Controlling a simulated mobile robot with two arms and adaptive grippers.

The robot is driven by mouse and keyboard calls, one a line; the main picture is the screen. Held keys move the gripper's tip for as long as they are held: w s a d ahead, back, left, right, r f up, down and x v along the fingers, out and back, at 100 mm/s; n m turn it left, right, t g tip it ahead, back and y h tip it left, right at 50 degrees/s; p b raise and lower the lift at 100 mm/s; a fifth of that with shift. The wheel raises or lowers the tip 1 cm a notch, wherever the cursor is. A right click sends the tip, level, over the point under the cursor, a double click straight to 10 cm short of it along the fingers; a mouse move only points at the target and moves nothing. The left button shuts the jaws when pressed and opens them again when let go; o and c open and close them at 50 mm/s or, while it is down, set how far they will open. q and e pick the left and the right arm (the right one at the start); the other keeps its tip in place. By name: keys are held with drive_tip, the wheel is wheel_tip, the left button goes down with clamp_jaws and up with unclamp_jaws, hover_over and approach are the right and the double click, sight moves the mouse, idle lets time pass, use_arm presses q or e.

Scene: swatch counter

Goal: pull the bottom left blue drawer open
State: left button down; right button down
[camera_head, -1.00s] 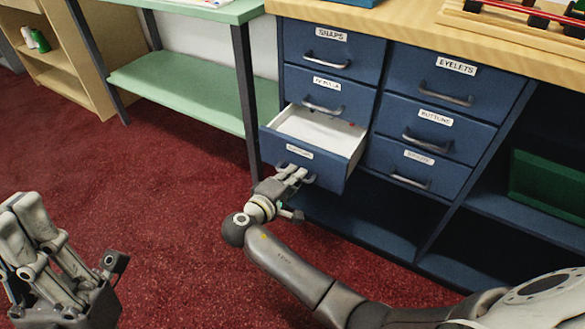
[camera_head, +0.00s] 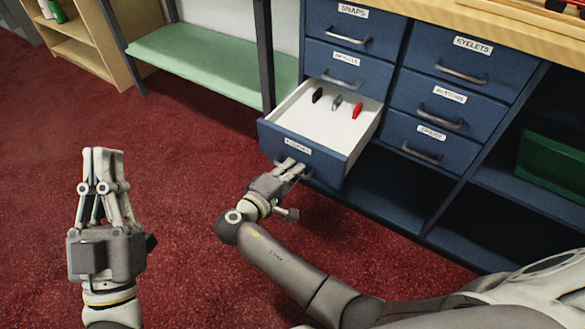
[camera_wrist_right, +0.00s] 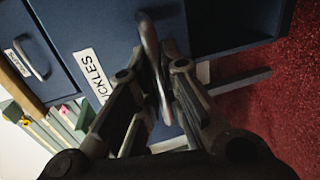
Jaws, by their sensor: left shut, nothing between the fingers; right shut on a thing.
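The bottom left blue drawer (camera_head: 330,162) stands well out from the cabinet, its white inside showing. A black, a grey and a red small item lie in it. My right gripper (camera_head: 294,167) is shut on the drawer's handle (camera_wrist_right: 149,45) at the front. In the right wrist view my right gripper (camera_wrist_right: 160,75) has its fingers around the metal bar, beside a white label (camera_wrist_right: 91,76) ending in "CKLES". My left gripper (camera_head: 102,154) is shut and empty, held up over the red carpet at the left, apart from the cabinet.
The other blue drawers, such as the eyelets drawer (camera_head: 455,62), are shut. A green shelf (camera_head: 210,60) stands left of the cabinet, its dark post close behind the open drawer. A green bin (camera_head: 552,165) sits in the right compartment. The red carpet (camera_head: 190,130) in front is clear.

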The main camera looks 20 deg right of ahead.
drive_tip(key=c, duration=1.5)
unclamp_jaws()
drive_tip(key=shift+c, duration=0.2)
